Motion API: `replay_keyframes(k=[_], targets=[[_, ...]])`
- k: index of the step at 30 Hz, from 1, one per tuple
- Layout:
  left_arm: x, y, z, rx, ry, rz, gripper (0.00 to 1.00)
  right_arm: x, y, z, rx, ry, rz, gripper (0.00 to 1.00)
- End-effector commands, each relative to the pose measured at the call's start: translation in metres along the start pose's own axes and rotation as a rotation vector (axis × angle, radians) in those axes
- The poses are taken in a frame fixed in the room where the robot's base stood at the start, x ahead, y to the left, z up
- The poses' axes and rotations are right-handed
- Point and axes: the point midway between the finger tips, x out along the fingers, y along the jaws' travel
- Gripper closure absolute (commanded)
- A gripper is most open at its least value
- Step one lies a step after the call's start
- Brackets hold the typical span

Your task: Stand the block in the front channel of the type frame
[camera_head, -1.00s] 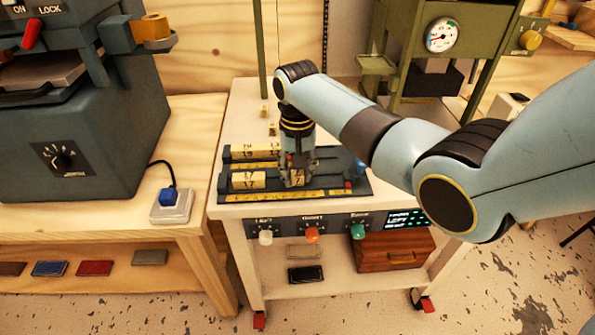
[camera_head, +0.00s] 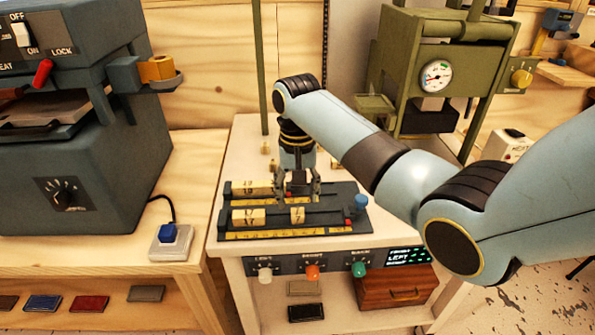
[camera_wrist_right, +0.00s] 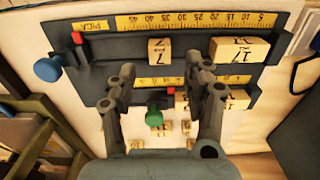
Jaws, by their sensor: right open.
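The dark type frame (camera_head: 335,222) lies on the white cart, its two channels running left to right. A small wooden block marked 7 (camera_head: 297,215) sits upright in the front channel, apart from a longer block marked 17 (camera_head: 248,218) to its left. Both also show in the right wrist view, the 7 block (camera_wrist_right: 160,51) and the 17 block (camera_wrist_right: 239,50). My right gripper (camera_head: 297,196) is open and empty, behind the 7 block and over the rear channel. In the right wrist view its fingers (camera_wrist_right: 164,78) are wide apart and clear of the block. My left gripper is out of view.
A long block (camera_head: 252,187) lies in the rear channel. Several small loose blocks (camera_wrist_right: 157,126) lie behind the frame. A grey press (camera_head: 85,150) stands left, a green press (camera_head: 440,55) behind right.

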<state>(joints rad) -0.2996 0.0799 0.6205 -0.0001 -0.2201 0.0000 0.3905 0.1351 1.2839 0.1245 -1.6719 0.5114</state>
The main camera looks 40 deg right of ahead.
Motion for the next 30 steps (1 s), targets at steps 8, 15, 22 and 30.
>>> replay_keyframes(k=[8, 15, 22, 30], targets=[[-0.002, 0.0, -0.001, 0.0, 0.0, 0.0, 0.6, -0.055, 0.0, -0.001, -0.001, 0.001, -0.001, 0.49], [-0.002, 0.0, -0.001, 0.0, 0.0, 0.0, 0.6, -0.07, 0.0, 0.0, 0.0, 0.0, 0.0, 0.49], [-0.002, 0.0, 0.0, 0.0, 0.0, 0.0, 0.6, -0.07, 0.0, 0.0, 0.0, -0.001, 0.0, 0.49], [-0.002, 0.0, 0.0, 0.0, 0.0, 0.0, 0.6, -0.068, 0.001, 0.001, -0.003, 0.0, 0.0, 0.49]])
